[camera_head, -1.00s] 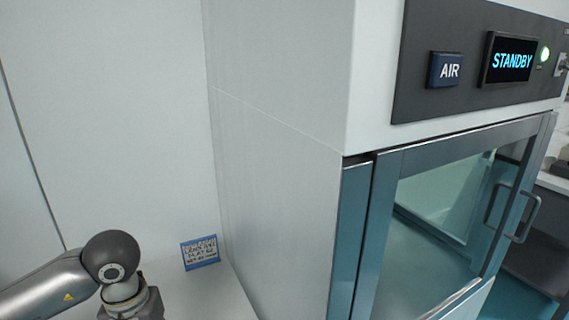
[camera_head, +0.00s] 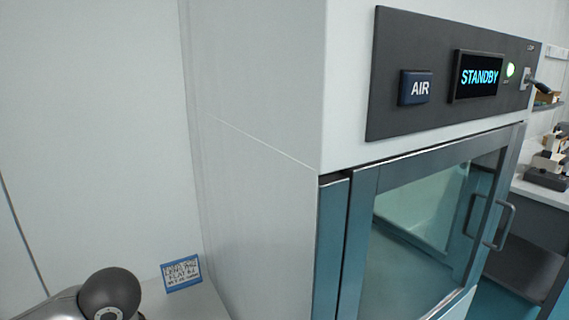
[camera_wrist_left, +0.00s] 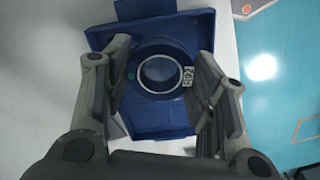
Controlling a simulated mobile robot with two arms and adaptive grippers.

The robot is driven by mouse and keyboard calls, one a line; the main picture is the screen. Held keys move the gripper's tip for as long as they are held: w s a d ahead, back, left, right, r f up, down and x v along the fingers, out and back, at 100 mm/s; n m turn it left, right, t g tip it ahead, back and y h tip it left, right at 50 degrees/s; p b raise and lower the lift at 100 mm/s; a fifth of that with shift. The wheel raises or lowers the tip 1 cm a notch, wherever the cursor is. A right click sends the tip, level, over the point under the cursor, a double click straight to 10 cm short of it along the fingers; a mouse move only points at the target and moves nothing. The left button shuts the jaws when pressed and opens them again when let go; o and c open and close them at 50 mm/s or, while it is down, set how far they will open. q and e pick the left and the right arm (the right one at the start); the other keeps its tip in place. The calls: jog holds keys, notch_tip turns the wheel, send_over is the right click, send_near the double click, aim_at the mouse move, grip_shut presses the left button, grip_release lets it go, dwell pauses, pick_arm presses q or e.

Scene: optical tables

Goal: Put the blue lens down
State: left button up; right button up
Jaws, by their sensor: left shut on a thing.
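In the left wrist view the blue lens (camera_wrist_left: 160,95) is a dark blue ring around clear round glass, with a small printed label on its right side. It sits between the two fingers of my left gripper (camera_wrist_left: 160,72), which is shut on it. Behind the lens is a blue flat-sided piece (camera_wrist_left: 160,122) with raised edges, over a white surface. I cannot tell whether the lens touches this piece. In the head view only a rounded joint of my left arm shows at the bottom left; the gripper and lens are out of that picture. My right gripper is not in view.
A tall white cabinet (camera_head: 255,200) with a closed glass door (camera_head: 420,215) and a STANDBY display (camera_head: 478,76) fills the middle and right. A blue-edged handwritten card (camera_head: 181,273) stands on a white surface. A microscope (camera_head: 548,170) stands on a far-right bench.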

pick_arm(q)
jog(key=m, duration=0.4)
jog(key=shift+s+d, duration=0.15)
jog(key=shift+d, duration=0.2)
jog(key=m, duration=0.2)
jog(key=d+m, duration=0.1)
jog(key=m, duration=0.2)
jog(key=shift+s+f, duration=0.15)
jog(key=m, duration=0.4)
jog(key=shift+s+d, duration=0.15)
jog(key=shift+d, duration=0.15)
jog(key=m, duration=0.4)
jog(key=shift+s+d+f, duration=0.1)
jog(key=shift+d, duration=0.25)
